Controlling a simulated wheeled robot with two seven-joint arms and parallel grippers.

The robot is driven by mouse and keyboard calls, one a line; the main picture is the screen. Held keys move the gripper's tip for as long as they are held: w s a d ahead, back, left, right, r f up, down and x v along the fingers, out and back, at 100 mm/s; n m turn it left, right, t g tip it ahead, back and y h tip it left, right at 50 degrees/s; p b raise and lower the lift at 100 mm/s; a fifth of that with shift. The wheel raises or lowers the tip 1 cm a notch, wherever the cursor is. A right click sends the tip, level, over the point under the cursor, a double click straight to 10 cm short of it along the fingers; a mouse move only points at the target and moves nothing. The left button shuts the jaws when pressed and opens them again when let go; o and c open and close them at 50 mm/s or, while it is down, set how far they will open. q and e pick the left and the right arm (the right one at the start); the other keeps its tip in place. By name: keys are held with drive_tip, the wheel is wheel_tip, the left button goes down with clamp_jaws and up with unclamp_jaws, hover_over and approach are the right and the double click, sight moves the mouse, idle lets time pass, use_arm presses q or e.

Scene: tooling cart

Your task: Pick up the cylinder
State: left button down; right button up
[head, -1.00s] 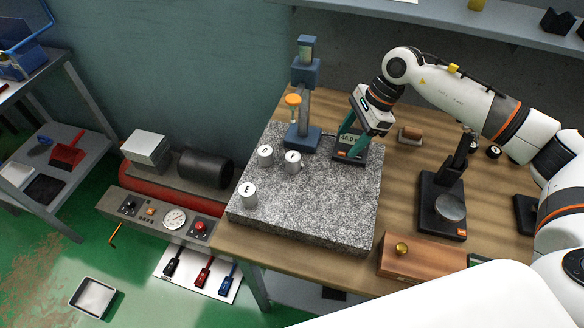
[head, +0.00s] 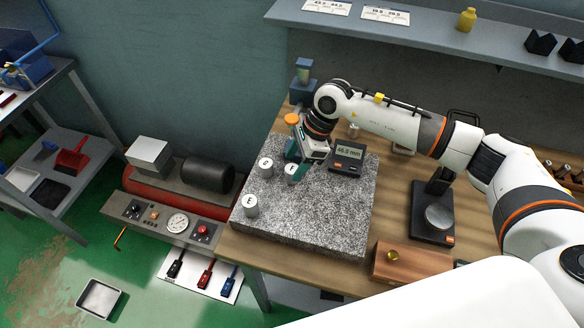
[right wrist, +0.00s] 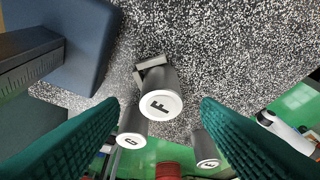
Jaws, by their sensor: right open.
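Three grey cylinders with white lettered tops stand on the speckled granite plate (head: 330,215). Cylinder E (head: 250,206) is at the front left, and another cylinder (head: 265,167) with a hard-to-read letter stands behind it. Cylinder F (head: 290,169) is partly hidden by my right gripper (head: 293,166). In the right wrist view, cylinder F (right wrist: 165,82) is centred between the open green fingers of the right gripper (right wrist: 161,104), with space on both sides. The other two cylinders (right wrist: 131,126) (right wrist: 204,146) show lower there. My left gripper is out of view.
A display unit reading 46.0 mm (head: 347,155) stands right of the gripper. A blue stand (head: 303,85) with an orange knob is close behind it. A dark stand (head: 432,222) and wooden box (head: 402,262) are on the bench. The plate's front right is clear.

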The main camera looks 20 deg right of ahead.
drive_tip(key=shift+x, duration=1.25)
drive_tip(key=shift+d, duration=0.2)
drive_tip(key=c, duration=1.1)
drive_tip(key=shift+r, duration=0.2)
